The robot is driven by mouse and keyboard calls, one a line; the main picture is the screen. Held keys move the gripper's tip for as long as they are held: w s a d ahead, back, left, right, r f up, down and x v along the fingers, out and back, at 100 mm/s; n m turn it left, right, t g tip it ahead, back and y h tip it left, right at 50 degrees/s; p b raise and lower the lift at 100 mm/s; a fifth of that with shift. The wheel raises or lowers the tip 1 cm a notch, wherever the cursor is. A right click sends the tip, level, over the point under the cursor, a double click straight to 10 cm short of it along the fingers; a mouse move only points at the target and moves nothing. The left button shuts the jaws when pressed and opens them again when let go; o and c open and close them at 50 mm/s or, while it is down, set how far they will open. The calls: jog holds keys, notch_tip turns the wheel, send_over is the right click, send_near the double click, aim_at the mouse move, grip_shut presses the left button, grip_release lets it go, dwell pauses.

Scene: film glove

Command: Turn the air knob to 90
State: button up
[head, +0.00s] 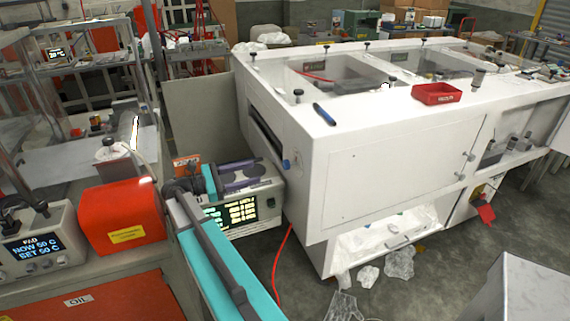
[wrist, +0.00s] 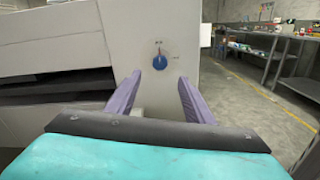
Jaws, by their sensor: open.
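The air knob (wrist: 160,62) is a small round blue knob on the pale side panel of the white machine. A pointer on it aims up toward a small mark above it, and another small mark lies to its right; the lettering is too small to read. In the head view the blue knob (head: 286,164) shows on the machine's left end. My gripper (wrist: 158,88) is open and empty, its two purple fingers pointing at the panel either side below the knob, apart from it. In the head view my gripper (head: 240,170) is left of the knob.
The white machine (head: 375,165) fills the right, with a red tray (head: 436,93) and a blue pen-like object (head: 324,114) on top. A control box with a lit screen (head: 232,213) stands under my gripper. An orange box (head: 122,217) is at left.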

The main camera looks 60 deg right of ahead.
aim_at(284, 165)
jog(key=shift+d, duration=0.15)
jog(key=p+x, duration=0.4)
jog(key=x, duration=0.9)
jog(key=shift+s+d, duration=0.25)
jog(key=shift+s, duration=0.05)
jog(key=shift+c, duration=0.5)
jog(key=c, duration=1)
jog(key=shift+o, duration=0.3)
